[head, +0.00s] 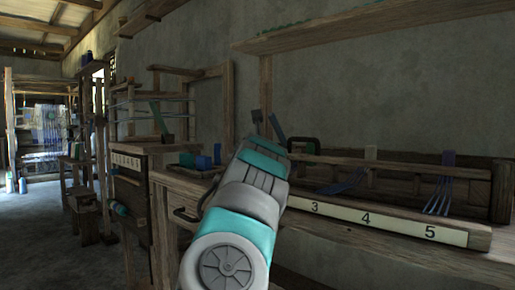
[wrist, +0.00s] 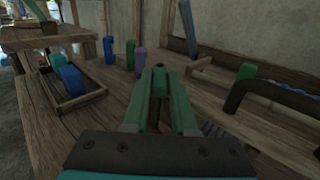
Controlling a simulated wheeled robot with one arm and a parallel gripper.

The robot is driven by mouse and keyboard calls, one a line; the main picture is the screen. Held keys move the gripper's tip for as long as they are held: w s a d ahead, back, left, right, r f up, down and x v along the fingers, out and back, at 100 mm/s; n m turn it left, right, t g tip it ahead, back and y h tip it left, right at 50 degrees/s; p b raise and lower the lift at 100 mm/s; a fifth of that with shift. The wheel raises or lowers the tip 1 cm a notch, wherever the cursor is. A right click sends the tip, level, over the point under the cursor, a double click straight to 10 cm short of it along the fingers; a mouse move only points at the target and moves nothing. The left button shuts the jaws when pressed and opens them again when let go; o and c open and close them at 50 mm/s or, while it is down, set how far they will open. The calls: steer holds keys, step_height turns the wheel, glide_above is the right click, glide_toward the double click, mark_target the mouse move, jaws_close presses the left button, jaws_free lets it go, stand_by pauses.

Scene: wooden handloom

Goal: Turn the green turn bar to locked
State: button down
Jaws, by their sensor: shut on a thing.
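My gripper (wrist: 160,82) is in the middle of the wrist view, over the loom's wooden frame. Its two fingers are close together, shut on a narrow green piece at their tips, which looks like the green turn bar (wrist: 158,72). The fingers cover most of it, so its angle and any locked mark cannot be made out. In the head view my own arm hides the gripper and the held piece.
A dark curved handle (wrist: 285,93) and a green block (wrist: 245,71) are right of my gripper. A wooden tray (wrist: 88,98) with a blue block (wrist: 72,78) is at left. Upright pegs (wrist: 130,53) stand behind. A numbered strip (head: 370,220) runs along the loom's front.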

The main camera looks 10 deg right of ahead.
steer(key=shift+s+d+r+n+y, duration=0.1)
steer(key=shift+d+n+y, duration=0.25)
steer(key=shift+n+y, duration=0.35)
steer(key=shift+d+r+n+y, duration=0.1)
steer(key=shift+d+n+y, duration=0.25)
steer(key=shift+y, duration=0.65)
steer(key=shift+d+n+y, duration=0.1)
steer(key=shift+n+y, duration=0.55)
steer(key=shift+y, duration=0.35)
steer(key=shift+d+n+y, duration=0.1)
steer(key=shift+n+y, duration=0.2)
steer(key=shift+y, duration=0.2)
steer(key=c, duration=0.7)
jaws_free()
steer(key=shift+f, duration=0.15)
